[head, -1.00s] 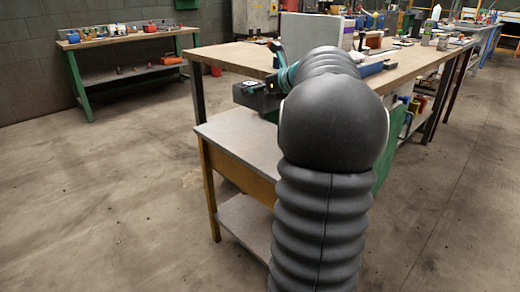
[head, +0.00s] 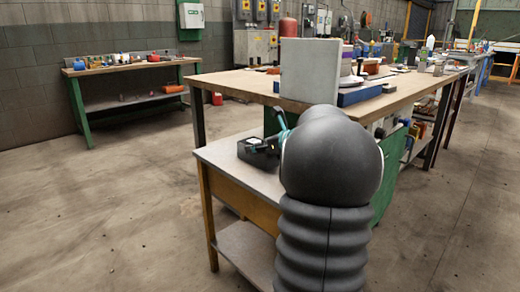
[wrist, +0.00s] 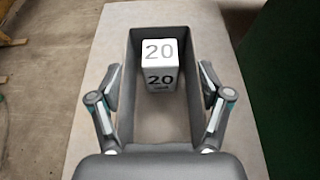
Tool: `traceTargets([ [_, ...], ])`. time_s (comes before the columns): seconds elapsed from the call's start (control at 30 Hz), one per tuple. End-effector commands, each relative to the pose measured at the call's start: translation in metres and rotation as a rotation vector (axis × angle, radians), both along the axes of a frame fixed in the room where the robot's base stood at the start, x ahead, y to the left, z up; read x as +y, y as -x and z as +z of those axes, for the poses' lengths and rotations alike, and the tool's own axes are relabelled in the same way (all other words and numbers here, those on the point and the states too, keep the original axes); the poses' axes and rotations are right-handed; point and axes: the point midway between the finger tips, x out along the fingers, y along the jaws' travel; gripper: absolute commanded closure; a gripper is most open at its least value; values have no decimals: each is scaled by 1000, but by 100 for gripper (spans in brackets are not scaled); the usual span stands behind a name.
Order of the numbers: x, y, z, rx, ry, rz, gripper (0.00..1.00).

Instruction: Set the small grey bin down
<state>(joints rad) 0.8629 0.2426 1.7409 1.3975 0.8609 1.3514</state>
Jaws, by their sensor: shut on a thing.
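The small grey bin (wrist: 165,120) is a dark, open-topped box in the wrist view. A white block marked 20 (wrist: 160,65) stands inside it toward the far end. My gripper (wrist: 160,92) is shut on the bin, one finger along each side wall. In the head view the bin (head: 258,158) is low at the left part of the grey side table (head: 222,152). I cannot tell whether its underside touches the tabletop. My arm hides part of the gripper and the table there.
A taller wooden workbench (head: 232,84) stands right behind the side table, with a large grey box (head: 310,70) at its near edge. A green panel (wrist: 285,75) rises close on the right. Bare tabletop lies left of the bin. Another bench (head: 130,65) stands far left.

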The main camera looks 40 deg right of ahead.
Motion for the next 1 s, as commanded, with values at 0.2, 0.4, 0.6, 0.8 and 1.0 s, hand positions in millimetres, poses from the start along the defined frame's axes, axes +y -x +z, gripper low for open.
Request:
traceTargets([
  [0.2,0,0,1,-2,2,0,58],
  [0.4,0,0,-3,0,2,1,13],
  [0.6,0,0,-3,0,1,0,0],
  [0.8,0,0,-2,0,2,0,0],
  [1.0,-2,14,7,-1,2,-3,0],
])
